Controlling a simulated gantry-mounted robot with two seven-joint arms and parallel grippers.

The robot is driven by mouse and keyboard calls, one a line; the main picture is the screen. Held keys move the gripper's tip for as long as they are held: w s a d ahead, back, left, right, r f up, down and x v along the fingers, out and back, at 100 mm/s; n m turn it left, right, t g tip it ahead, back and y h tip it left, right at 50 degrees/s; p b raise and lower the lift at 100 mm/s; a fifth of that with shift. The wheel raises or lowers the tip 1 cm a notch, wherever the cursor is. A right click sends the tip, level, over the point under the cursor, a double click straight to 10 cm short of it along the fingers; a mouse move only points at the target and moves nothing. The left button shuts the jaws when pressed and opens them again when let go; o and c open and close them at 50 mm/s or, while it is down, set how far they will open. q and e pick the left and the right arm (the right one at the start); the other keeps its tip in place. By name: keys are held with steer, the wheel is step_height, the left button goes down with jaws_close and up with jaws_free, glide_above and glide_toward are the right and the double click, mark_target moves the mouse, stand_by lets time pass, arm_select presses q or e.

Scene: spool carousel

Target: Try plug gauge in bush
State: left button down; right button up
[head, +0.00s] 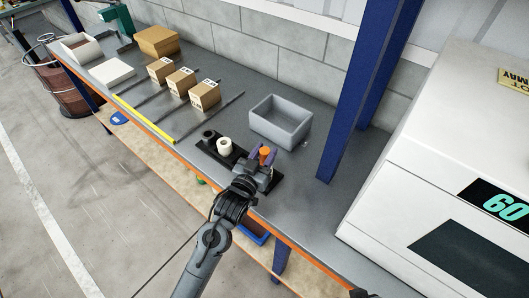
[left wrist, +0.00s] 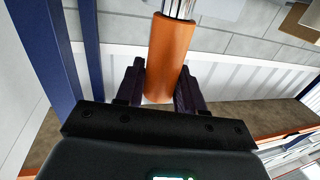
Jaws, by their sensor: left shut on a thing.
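My left gripper (head: 262,158) is shut on the orange handle of the plug gauge (head: 265,152). In the left wrist view the plug gauge (left wrist: 170,55) sits between the two dark fingers, with its bright metal end pointing away at the top edge. In the head view the gripper is over the right part of a black board (head: 238,160). A cream bush (head: 224,147) with a dark hole stands on the board, left of the gripper and apart from it. A black round piece (head: 208,135) stands beside the bush.
A grey open bin (head: 296,136) stands behind the gripper. A blue post (head: 346,125) and a white machine (head: 390,195) are to the right. Several cardboard boxes (head: 181,80) stand between dark rails at the left. The bench between rails and bin is mostly clear.

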arm_select(q)
steer(key=shift+f, duration=0.3)
steer(key=shift+f+b, duration=0.35)
steer(key=shift+f, duration=0.2)
stand_by(0.3)
steer(key=shift+f, duration=0.3)
stand_by(0.9)
steer(key=shift+r+p, duration=0.75)
steer(key=shift+r, duration=0.15)
steer(key=shift+r+p, duration=1.7)
steer(key=shift+r, duration=0.1)
steer(key=shift+r+p, duration=2.15)
steer(key=shift+r, duration=0.1)
steer(key=shift+r+p, duration=1.25)
